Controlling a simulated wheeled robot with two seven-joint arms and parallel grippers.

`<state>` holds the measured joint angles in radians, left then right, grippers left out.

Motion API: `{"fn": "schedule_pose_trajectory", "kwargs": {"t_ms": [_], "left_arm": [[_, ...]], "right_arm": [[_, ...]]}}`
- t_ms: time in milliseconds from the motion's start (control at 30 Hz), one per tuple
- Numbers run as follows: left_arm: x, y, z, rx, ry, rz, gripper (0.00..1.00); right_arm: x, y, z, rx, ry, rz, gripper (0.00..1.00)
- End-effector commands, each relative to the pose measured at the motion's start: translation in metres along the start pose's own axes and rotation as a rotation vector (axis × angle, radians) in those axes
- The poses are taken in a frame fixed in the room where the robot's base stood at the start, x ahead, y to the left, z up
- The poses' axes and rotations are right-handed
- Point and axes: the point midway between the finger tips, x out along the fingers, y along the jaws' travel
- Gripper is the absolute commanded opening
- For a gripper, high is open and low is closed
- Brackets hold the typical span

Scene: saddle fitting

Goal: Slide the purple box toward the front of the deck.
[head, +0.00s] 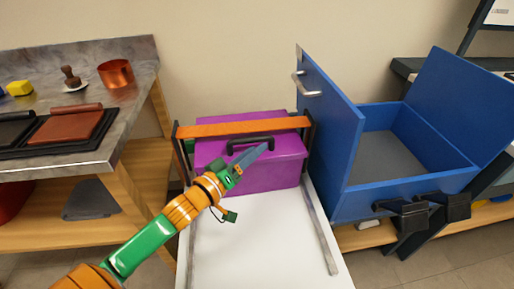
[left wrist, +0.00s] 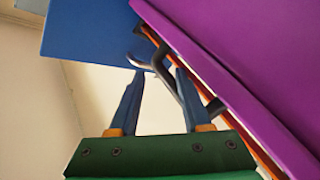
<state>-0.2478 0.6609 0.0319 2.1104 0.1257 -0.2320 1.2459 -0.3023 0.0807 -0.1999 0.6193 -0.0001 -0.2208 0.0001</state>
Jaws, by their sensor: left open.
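The purple box (head: 275,172) sits at the back of the white deck (head: 255,245), between two side rails. A black carry handle (head: 250,143) stands on its lid, and an orange bar (head: 243,127) crosses above the box. My left gripper (head: 262,149) reaches in from the lower left, with its blue fingers in front of the handle. In the left wrist view the open fingers (left wrist: 157,75) are apart, and the dark handle (left wrist: 172,75) shows close beside the right finger, along the purple box (left wrist: 235,70). I cannot tell whether they touch. My right gripper is not in view.
A blue open-topped case (head: 345,150) with a raised panel and a metal handle (head: 307,88) stands close on the right. A grey-topped bench (head: 130,85) with a copper pot (head: 116,73) and a tray is on the left. The front of the deck is clear.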

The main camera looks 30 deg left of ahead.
Motion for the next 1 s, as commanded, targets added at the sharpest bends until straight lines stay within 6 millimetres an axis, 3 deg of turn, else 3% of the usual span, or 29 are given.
{"fn": "schedule_pose_trajectory", "kwargs": {"t_ms": [300,667,833,867,1000], "left_arm": [[0.046,0.0,-0.001,0.001,0.002,0.002,0.48],[0.052,0.0,0.0,0.0,0.0,0.0,0.48],[0.052,0.0,0.0,0.0,0.0,0.0,0.05],[0.052,0.0,0.0,0.001,0.0,0.0,0.0],[0.052,0.0,0.0,0.001,0.001,0.001,0.0]], "right_arm": [[0.003,0.0,0.0,0.0,0.002,0.0,0.5],[0.003,0.0,-0.001,0.0,0.003,0.0,0.5],[0.003,0.0,-0.002,0.0,0.004,0.0,0.5],[0.003,0.0,-0.002,0.0,0.004,0.0,0.5],[0.003,0.0,-0.002,0.0,0.004,0.0,0.5]]}}
